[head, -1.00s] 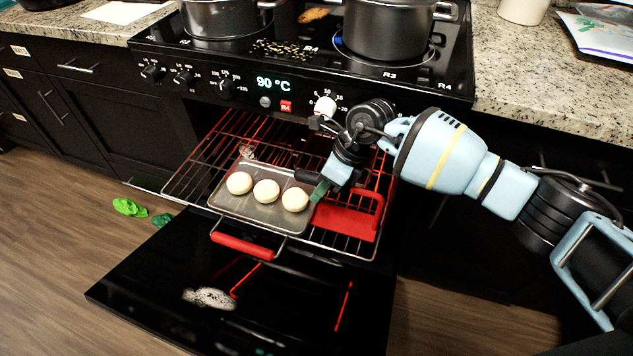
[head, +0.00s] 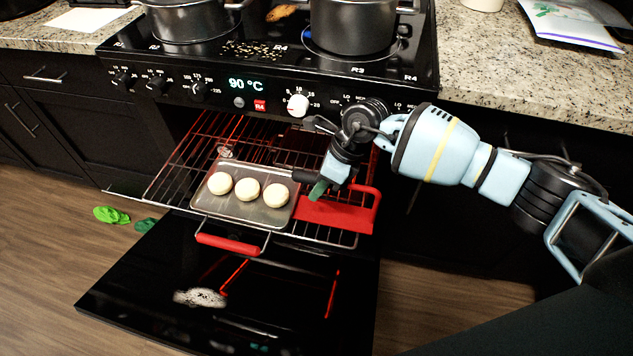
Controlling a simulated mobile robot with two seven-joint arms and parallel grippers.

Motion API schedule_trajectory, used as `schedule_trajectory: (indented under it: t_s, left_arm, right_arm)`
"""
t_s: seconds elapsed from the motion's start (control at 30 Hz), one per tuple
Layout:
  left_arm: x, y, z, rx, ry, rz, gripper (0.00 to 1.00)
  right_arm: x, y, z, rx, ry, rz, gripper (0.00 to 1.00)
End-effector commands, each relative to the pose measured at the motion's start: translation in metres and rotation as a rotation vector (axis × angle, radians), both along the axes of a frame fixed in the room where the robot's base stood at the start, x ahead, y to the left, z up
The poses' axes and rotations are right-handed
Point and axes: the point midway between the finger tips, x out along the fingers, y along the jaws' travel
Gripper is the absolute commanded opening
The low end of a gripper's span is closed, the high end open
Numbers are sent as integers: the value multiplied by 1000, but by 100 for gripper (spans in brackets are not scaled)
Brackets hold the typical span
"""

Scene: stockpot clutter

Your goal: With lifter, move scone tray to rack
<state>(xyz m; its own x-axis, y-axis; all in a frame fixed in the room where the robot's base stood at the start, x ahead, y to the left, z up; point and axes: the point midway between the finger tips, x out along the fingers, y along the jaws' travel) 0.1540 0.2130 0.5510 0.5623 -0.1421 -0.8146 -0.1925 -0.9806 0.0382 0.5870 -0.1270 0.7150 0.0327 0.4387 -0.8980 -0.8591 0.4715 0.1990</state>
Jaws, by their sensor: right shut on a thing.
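The scone tray (head: 266,213) is a shallow metal tray with three pale scones on it. It sits on the pulled-out wire rack (head: 170,178) of the open oven. The fingers partly hide the contact. My left gripper is out of view.
The open oven door (head: 250,305) lies below the rack. A red bar handle (head: 232,245) is at the rack's front. Two pots, one at the left (head: 190,22) and one at the right (head: 352,25), stand on the stove. Green clogs (head: 112,214) lie on the floor at left.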

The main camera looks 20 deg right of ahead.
Motion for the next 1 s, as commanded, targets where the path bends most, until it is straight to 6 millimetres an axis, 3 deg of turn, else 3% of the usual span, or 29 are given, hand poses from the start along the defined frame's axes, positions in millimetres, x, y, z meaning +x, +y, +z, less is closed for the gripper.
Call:
schedule_trajectory:
  t_s: [0.27,1.0]
  left_arm:
    - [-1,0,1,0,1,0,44]
    - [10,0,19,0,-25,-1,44]
  right_arm:
    - [-1,-2,0,0,0,0,2]
    - [-18,-35,1,0,0,0,2]
